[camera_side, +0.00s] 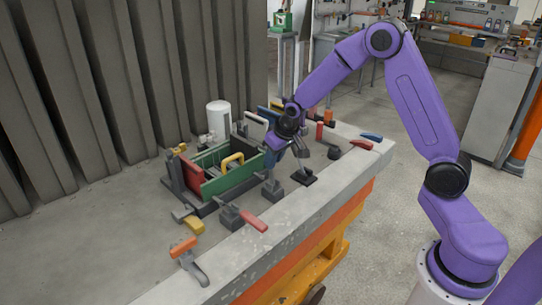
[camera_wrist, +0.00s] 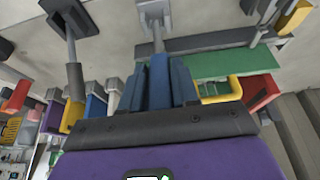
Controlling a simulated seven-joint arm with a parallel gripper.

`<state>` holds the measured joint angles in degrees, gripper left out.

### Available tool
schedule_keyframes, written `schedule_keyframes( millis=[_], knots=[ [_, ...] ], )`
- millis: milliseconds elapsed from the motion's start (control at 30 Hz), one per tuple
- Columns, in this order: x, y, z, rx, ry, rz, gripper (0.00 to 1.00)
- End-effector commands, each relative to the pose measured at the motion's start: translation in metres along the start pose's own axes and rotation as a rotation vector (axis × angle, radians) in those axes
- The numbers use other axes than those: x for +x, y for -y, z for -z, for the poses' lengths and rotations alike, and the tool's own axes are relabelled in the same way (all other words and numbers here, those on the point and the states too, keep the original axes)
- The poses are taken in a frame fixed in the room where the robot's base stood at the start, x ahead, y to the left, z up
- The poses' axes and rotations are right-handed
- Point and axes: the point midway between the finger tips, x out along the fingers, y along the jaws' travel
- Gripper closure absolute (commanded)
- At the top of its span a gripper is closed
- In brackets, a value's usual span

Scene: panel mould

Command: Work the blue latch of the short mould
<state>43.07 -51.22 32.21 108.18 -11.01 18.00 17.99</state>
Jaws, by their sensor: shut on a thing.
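The short mould shows in the side view with a green panel (camera_side: 217,180), a red end panel (camera_side: 192,176) and a yellow handle (camera_side: 232,161). In the wrist view my gripper (camera_wrist: 159,80) is shut on the blue latch (camera_wrist: 158,70), whose handle stands between the two blue-grey fingers. Its grey metal bracket (camera_wrist: 154,10) shows just beyond. In the side view the fingers and wrist largely hide the blue handle.
A red-handled latch (camera_side: 253,220) and an orange-handled one (camera_side: 184,247) lie along the bench front. A white cylinder (camera_side: 218,116) stands behind the mould. The left bench top is clear.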

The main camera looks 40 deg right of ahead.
Motion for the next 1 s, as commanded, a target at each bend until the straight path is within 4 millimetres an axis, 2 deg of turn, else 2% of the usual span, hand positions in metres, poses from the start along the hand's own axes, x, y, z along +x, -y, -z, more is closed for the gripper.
schedule_keyframes(
  millis=[467, 500, 533, 567, 867, 1000],
  knots=[
    [-0.0019, 0.0002, -0.0045, 0.002, -0.030, 0.006, 1.00],
    [-0.0020, 0.0002, -0.0045, 0.002, -0.030, 0.006, 0.64],
    [-0.0020, 0.0002, -0.0045, 0.002, -0.030, 0.006, 0.54],
    [-0.0020, 0.0003, -0.0045, 0.002, -0.030, 0.006, 0.49],
    [-0.0025, 0.0006, -0.0039, 0.001, -0.032, 0.007, 0.49],
    [-0.0100, 0.0006, -0.0034, 0.000, -0.033, 0.006, 0.49]
  ],
)
